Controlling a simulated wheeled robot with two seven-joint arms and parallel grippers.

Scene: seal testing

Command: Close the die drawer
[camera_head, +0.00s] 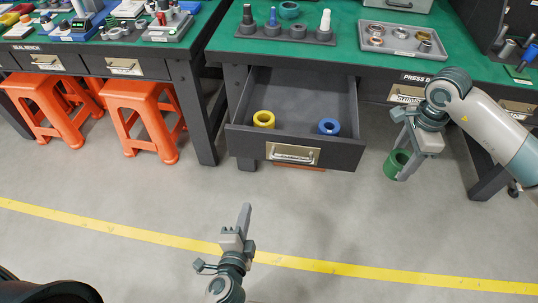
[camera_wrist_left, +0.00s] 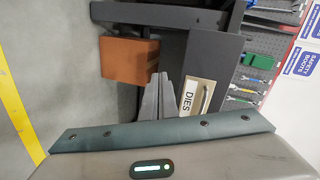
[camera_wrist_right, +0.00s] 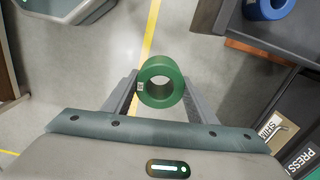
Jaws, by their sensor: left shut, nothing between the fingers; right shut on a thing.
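The die drawer (camera_head: 296,147) is pulled out from under the green-topped bench, its front facing me. A yellow ring-shaped die (camera_head: 264,119) and a blue ring-shaped die (camera_head: 329,126) lie in it. In the left wrist view the drawer front carries a DIES label and handle (camera_wrist_left: 197,96). My left gripper (camera_head: 244,212) is shut and empty, in front of the drawer and apart from it; its fingertips also show in the left wrist view (camera_wrist_left: 160,78). My right gripper (camera_head: 397,152) is shut on a green ring-shaped die (camera_wrist_right: 160,82), held in the air right of the drawer.
Orange stools (camera_head: 146,112) stand under the seal bench at left. The bench top (camera_head: 340,50) holds a stand of posts (camera_head: 286,32) and a grey tray of parts (camera_head: 402,41). The floor before the drawer is clear, with a yellow line (camera_head: 150,236).

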